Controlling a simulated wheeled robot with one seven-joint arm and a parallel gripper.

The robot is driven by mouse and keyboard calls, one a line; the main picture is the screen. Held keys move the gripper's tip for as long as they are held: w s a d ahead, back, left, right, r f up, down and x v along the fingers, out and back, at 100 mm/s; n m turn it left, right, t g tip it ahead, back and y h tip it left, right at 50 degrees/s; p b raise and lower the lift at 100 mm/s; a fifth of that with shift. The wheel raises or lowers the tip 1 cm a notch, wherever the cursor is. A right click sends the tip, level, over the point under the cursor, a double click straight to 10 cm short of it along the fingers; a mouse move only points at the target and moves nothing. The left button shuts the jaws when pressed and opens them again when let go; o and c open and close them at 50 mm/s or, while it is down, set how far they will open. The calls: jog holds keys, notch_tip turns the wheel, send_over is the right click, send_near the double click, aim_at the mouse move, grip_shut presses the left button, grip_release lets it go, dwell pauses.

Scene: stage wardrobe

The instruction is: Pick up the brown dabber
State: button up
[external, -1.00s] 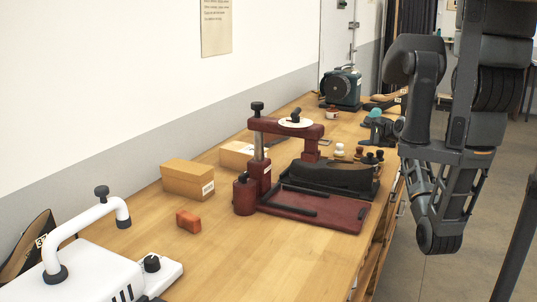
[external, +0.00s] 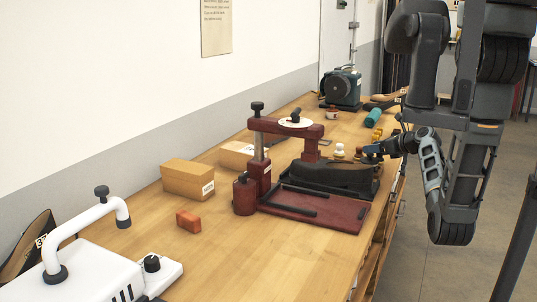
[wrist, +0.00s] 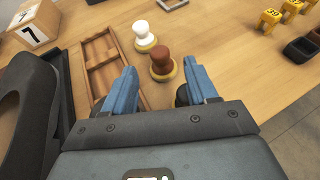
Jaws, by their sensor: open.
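The brown dabber (wrist: 162,62), a dark brown knob on a yellowish base, stands upright on the wooden table in the wrist view. My gripper (wrist: 160,68) is open, its two blue fingers spread left and right, with the dabber just ahead of and between the fingertips. Nothing is held. A white dabber (wrist: 144,36) stands close beyond the brown one. A dark object (wrist: 182,95) shows partly by the right finger, mostly hidden. In the external view my gripper (external: 370,151) is low over the dabbers, near the white one (external: 339,151), and hides some of them.
A wooden divided tray (wrist: 100,62) lies left of the fingers, beside a black press part (wrist: 25,100). The red press (external: 288,127) stands left of my gripper. Yellow numbered markers (wrist: 271,18) and dark cups (wrist: 300,50) are at right.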

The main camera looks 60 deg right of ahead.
aim_at(359, 154)
jog(key=shift+x, duration=2.35)
jog(key=shift+c, duration=0.4)
grip_shut()
